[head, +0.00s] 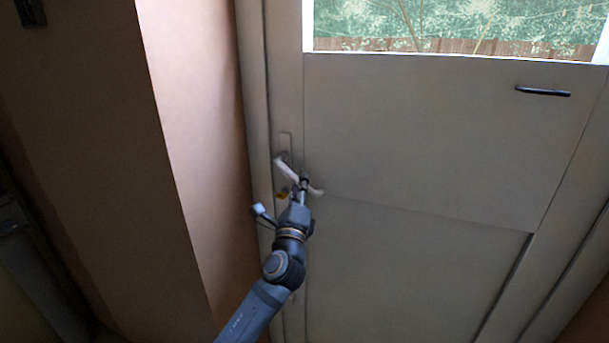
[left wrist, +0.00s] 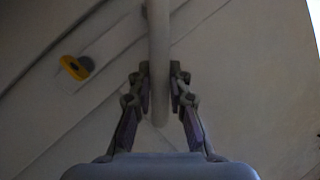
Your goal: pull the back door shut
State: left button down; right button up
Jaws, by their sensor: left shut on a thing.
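The back door (head: 420,140) is a pale grey panelled door with a window at the top, and it fills the middle and right of the head view. Its pale lever handle (head: 287,170) is at the door's left side. My left gripper (head: 304,184) is at the lever. In the left wrist view the fingers (left wrist: 160,88) are closed on both sides of the lever (left wrist: 158,35), near its end. The door looks close to its frame (head: 257,130), but I cannot tell whether a gap is left. My right gripper is not in view.
A yellow piece (left wrist: 73,67) sits at the lock plate below the handle. A dark bar (head: 543,91) is fixed on the door's upper right. A plaster wall (head: 190,120) stands close on the left. Greenery and a fence show through the window (head: 450,25).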

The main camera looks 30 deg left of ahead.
pick_arm(q)
jog(key=shift+s+f, duration=0.15)
jog(key=shift+s, duration=0.1)
jog(key=shift+s+d, duration=0.1)
jog(key=shift+s, duration=0.2)
jog(key=c, duration=1.5)
grip_release()
jog(key=shift+s+r, duration=0.2)
jog(key=shift+r, duration=0.1)
jog(key=shift+o, duration=1.2)
jog(key=shift+s+r, duration=0.15)
jog(key=shift+s, duration=0.2)
jog(key=shift+w, duration=0.25)
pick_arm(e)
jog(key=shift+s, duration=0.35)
pick_arm(q)
jog(key=v, duration=1.2)
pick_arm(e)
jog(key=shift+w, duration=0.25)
